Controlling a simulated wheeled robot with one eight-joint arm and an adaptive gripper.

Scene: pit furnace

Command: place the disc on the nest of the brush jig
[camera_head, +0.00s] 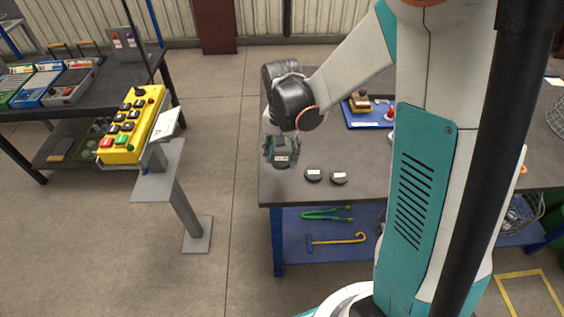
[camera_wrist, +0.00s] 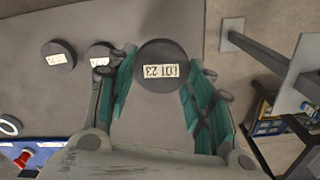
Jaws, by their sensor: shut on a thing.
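A dark round disc (camera_wrist: 162,80) with a white label reading "LOT 23", upside down in the wrist view, sits between the teal fingers of my gripper (camera_wrist: 158,62). My gripper (camera_head: 277,150) is shut on it near the left edge of the grey bench (camera_head: 290,191). The disc also shows under the fingers in the head view (camera_head: 282,161). It looks larger than the other discs in the wrist view. A blue board (camera_head: 363,124) carrying a wooden block (camera_head: 360,101) and a red-topped part lies farther back; I cannot tell surely whether this is the brush jig. No nest is clearly visible.
Two more labelled dark discs (camera_head: 313,175) (camera_head: 339,178) lie on the bench to the right of my gripper. A yellow button box (camera_head: 133,125) on a grey post stands left, across open floor. My arm hides part of the bench.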

